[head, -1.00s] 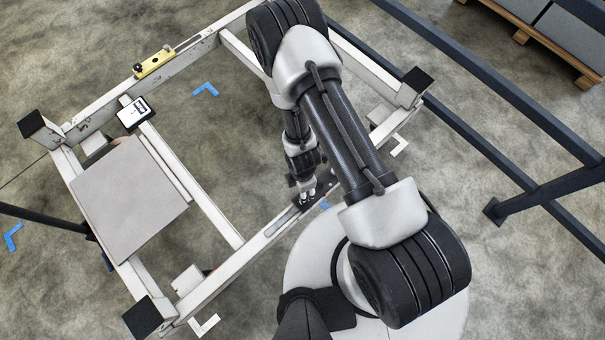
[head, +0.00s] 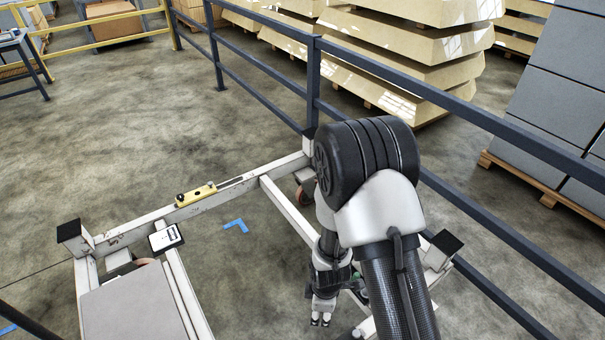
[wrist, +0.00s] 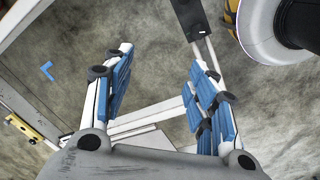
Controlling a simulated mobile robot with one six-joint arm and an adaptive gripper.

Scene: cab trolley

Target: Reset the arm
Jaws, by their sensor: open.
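My gripper (head: 321,318) hangs near the right part of the white trolley frame in the head view, partly below my own arm. In the wrist view my gripper (wrist: 160,95) shows its two blue-padded fingers spread apart, with nothing between them. The white trolley frame (head: 285,208) stands on the concrete floor. It also crosses behind the fingers in the wrist view (wrist: 145,115). Whether the gripper is right above a frame bar cannot be told from the head view.
A yellow level (head: 196,194) lies on the trolley's far bar, with a white device (head: 166,239) near a grey plate (head: 135,305). Dark blue railings (head: 500,140) run close along the right. Pallet stacks stand beyond. A blue floor mark (head: 236,226) lies inside the frame.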

